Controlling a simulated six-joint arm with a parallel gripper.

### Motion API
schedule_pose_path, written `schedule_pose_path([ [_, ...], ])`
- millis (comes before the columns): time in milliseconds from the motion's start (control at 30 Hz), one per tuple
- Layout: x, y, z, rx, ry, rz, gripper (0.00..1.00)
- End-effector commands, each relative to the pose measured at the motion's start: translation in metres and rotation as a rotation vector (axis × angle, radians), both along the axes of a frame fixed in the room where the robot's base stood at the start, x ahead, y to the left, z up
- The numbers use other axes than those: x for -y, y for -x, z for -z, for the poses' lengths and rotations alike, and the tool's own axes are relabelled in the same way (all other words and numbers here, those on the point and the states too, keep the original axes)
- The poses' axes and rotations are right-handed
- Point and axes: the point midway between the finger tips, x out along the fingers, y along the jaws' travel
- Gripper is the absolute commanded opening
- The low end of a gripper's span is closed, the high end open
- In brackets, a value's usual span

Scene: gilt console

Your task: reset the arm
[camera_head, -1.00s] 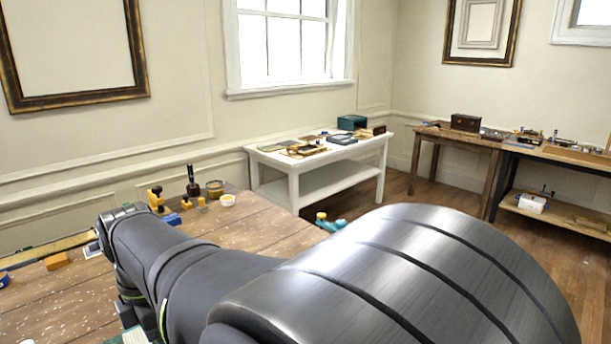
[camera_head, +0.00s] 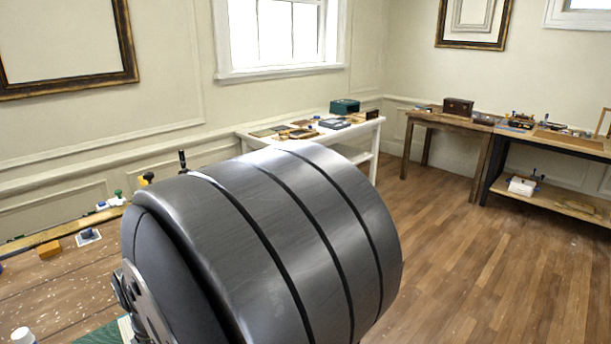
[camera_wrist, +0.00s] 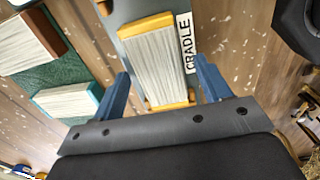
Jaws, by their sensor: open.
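My gripper (camera_wrist: 160,92) shows in the wrist view with its two blue fingers spread apart and nothing clasped between them. Beyond the fingers is a grey board labelled "CRADLE" (camera_wrist: 186,44). A pale ribbed block with orange ends (camera_wrist: 160,65) lies on that board, in line with the gap between the fingers. I cannot tell how far the fingers are above it. In the head view my large dark arm link fills the middle foreground and hides the gripper and much of the workbench.
The wooden workbench (camera_head: 60,290) at left holds an orange block (camera_head: 49,250) and small items. In the wrist view a green mat (camera_wrist: 70,70) carries another pale block (camera_wrist: 66,101). A white table (camera_head: 245,140) stands by the window. Floor (camera_head: 500,270) at right is clear.

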Motion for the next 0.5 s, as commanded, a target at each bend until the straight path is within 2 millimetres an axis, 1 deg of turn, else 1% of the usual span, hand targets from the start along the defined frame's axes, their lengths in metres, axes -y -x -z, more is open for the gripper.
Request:
schedule_pose_path([
  [167,0.0,0.0,-0.001,0.0,0.0,0.0,0.7],
  [267,-0.001,-0.001,-0.007,0.001,-0.001,0.0,0.7],
  [367,-0.001,-0.001,-0.019,0.003,-0.003,0.0,0.7],
  [500,-0.001,-0.001,-0.046,0.004,-0.004,0.0,0.7],
])
